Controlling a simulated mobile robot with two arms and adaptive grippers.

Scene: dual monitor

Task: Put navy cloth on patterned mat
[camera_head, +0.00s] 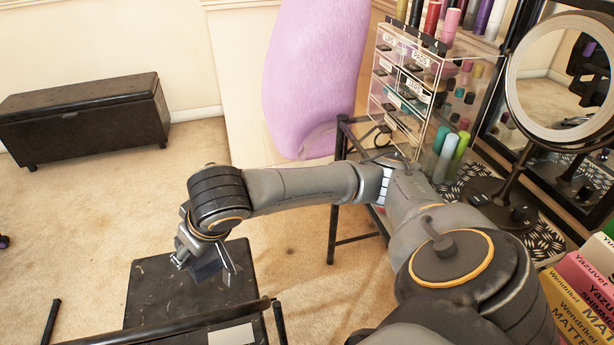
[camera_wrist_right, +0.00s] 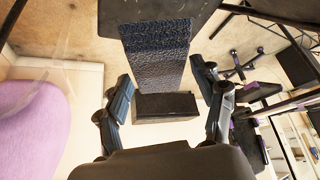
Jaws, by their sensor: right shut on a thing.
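The navy cloth (camera_head: 207,271) is a small dark piece at my right gripper (camera_head: 206,264), above a dark seat at lower left in the head view. In the right wrist view the cloth (camera_wrist_right: 157,48) is a textured strip, navy at the top and greyer below, between the fingers of my right gripper (camera_wrist_right: 166,92). The gripper is shut on it. The patterned mat (camera_head: 545,232) is black and white and lies under the mirror stand at right in the head view, well away from the gripper. My left gripper is not in view.
A round mirror (camera_head: 548,85) stands on the mat. A clear drawer organizer (camera_head: 420,90) with bottles is beside it. Pink and yellow boxes (camera_head: 585,290) are at lower right. A dark seat (camera_head: 150,290) is below the gripper. A black bench (camera_head: 85,115) stands at left.

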